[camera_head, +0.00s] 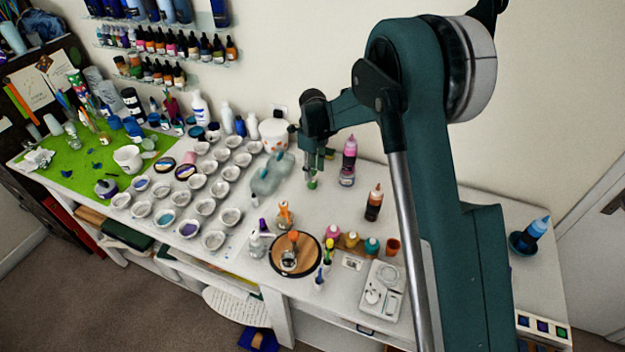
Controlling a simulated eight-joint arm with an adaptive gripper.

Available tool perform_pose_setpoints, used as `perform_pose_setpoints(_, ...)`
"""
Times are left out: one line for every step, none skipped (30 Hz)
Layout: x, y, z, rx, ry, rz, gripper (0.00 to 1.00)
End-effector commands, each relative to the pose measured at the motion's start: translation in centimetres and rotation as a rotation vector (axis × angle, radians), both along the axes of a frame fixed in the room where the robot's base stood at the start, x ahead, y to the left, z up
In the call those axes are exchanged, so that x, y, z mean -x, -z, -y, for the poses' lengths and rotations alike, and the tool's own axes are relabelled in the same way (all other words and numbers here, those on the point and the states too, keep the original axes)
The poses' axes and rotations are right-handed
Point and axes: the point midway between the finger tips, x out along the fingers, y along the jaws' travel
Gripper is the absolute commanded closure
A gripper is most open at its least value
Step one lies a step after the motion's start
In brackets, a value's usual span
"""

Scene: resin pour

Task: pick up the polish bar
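My gripper (314,172) points down over the back middle of the white table, left of a pink-capped bottle. A small green piece (312,184) shows right at its fingertips. It may be the polish bar, but it is too small to be sure. I cannot tell whether the fingers are apart, touching it or closed on it. No other thing in view is clearly a polish bar.
A pink-capped bottle (348,160) stands close right of the gripper. A clear greenish container (271,174) lies to the left, beside rows of small white cups (205,207). A round wooden board (276,251) with bottles sits in front. The table between is fairly clear.

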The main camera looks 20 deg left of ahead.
Motion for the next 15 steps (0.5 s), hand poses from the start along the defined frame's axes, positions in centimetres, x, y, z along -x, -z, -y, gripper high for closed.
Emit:
perform_pose_setpoints(0.0,0.5,0.0,0.0,0.0,0.0,0.63)
perform_pose_setpoints(-0.1,0.9,0.0,0.0,0.0,0.0,0.63)
perform_pose_setpoints(0.0,1.3,0.0,0.0,0.0,0.0,0.63)
perform_pose_setpoints(0.0,1.5,0.0,0.0,0.0,0.0,0.63)
perform_pose_setpoints(0.0,1.8,0.0,0.0,0.0,0.0,0.63)
perform_pose_setpoints(0.0,2.0,0.0,0.0,0.0,0.0,0.63)
perform_pose_setpoints(0.0,2.1,0.0,0.0,0.0,0.0,0.63)
perform_pose_setpoints(0.0,2.3,0.0,0.0,0.0,0.0,0.63)
perform_pose_setpoints(0.0,2.4,0.0,0.0,0.0,0.0,0.63)
perform_pose_setpoints(0.0,2.4,0.0,0.0,0.0,0.0,0.63)
perform_pose_setpoints(0.0,2.4,0.0,0.0,0.0,0.0,0.63)
perform_pose_setpoints(0.0,2.4,0.0,0.0,0.0,0.0,0.63)
perform_pose_setpoints(0.0,2.4,0.0,0.0,0.0,0.0,0.63)
perform_pose_setpoints(0.0,2.4,0.0,0.0,0.0,0.0,0.63)
perform_pose_setpoints(0.0,2.4,0.0,0.0,0.0,0.0,0.63)
